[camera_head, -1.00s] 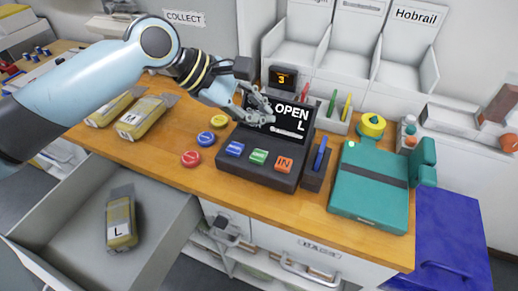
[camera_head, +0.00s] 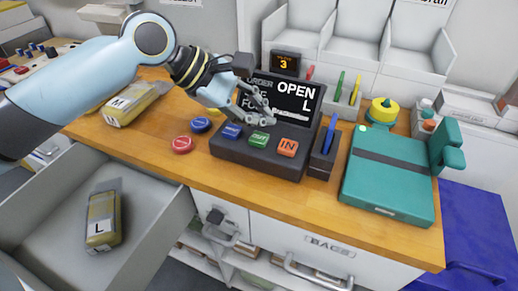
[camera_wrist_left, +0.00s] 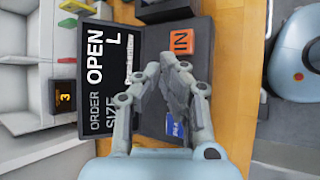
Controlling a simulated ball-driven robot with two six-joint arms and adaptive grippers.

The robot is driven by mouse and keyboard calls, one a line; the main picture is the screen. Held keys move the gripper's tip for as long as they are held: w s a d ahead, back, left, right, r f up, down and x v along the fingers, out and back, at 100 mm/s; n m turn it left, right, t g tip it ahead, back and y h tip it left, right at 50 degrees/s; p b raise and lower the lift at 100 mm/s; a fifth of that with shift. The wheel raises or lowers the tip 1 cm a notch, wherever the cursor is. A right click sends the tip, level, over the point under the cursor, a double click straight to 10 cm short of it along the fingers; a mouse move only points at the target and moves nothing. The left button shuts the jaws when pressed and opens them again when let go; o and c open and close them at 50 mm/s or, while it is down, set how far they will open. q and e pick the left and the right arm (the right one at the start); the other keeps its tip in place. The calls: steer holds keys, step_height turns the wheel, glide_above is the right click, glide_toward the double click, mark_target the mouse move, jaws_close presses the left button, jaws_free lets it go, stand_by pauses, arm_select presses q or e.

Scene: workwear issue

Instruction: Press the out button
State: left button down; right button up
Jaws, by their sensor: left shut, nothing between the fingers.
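The button console (camera_head: 262,164) sits on the wooden counter, with a dark screen (camera_head: 285,95) reading OPEN and L. In the head view its front carries a blue button (camera_head: 232,131), a green button (camera_head: 259,139) and an orange IN button (camera_head: 288,148). The green one's lettering is too small to read surely. My left gripper (camera_head: 268,117) is shut and empty, in front of the screen and just above and behind the green button; contact is not visible. In the left wrist view the fingers (camera_wrist_left: 172,75) hide the green button, between the orange IN button (camera_wrist_left: 182,42) and the blue button (camera_wrist_left: 175,124).
A pen holder (camera_head: 323,160) stands right of the console, beside a teal case (camera_head: 390,185). Red (camera_head: 182,144) and blue (camera_head: 200,124) round pieces lie to its left. An open drawer (camera_head: 150,232) below holds an L packet (camera_head: 103,218).

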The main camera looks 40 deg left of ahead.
mark_target(259, 140)
arm_select(q)
steer(key=shift+f, duration=0.95)
arm_select(e)
steer(key=shift+d+f, duration=0.15)
steer(key=shift+d, duration=0.2)
steer(key=shift+d, duration=0.1)
steer(key=shift+a, duration=0.3)
arm_select(q)
steer(key=shift+f+p, duration=0.3)
steer(key=shift+f, duration=0.1)
arm_select(e)
steer(key=shift+r, duration=0.4)
steer(key=shift+d, duration=0.25)
